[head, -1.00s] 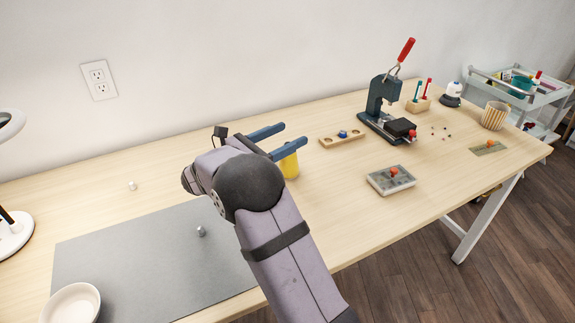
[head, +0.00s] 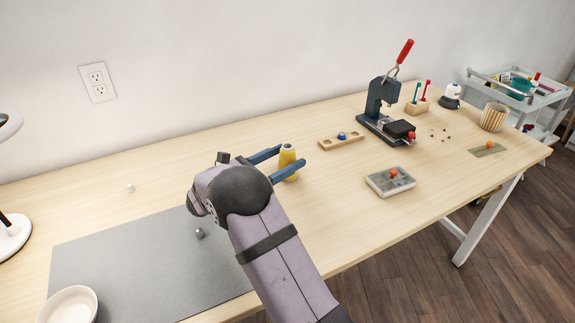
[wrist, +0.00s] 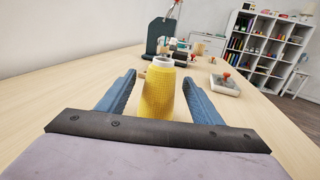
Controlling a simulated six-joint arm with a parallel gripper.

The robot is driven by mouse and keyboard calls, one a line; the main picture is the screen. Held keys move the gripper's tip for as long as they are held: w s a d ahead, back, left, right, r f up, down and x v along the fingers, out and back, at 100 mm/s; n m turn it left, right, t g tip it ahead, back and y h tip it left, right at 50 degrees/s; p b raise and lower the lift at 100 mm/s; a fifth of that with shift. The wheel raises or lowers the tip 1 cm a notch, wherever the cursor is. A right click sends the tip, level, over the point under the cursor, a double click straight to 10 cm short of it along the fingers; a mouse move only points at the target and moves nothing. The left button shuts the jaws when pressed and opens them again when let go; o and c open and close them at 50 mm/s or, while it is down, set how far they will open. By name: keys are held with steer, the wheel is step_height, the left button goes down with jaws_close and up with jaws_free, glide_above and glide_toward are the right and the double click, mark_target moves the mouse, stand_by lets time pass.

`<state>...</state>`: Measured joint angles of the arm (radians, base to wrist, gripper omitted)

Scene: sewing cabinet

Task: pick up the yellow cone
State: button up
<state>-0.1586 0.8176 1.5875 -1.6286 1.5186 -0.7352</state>
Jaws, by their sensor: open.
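The yellow cone (head: 287,160) stands upright on the wooden table, a spool of yellow thread with a pale top. It also shows in the wrist view (wrist: 159,95), standing between the two blue fingers. My gripper (head: 291,159) is open, with one finger on each side of the cone. In the wrist view there is a visible gap between the cone and each finger of the gripper (wrist: 160,92). The cone's lower part is partly hidden by the near finger in the head view and by the gripper's front plate in the wrist view.
A wooden tray (head: 330,143) lies beyond the cone, with a press (head: 374,108) behind it. A grey box with a red knob (head: 377,185) is to the right. A grey mat (head: 130,270) and a white bowl (head: 66,309) are on the left. Table around the cone is clear.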

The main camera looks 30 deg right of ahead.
steer(key=shift+x, duration=2.5)
steer(key=shift+f, duration=0.2)
steer(key=c, duration=1.2)
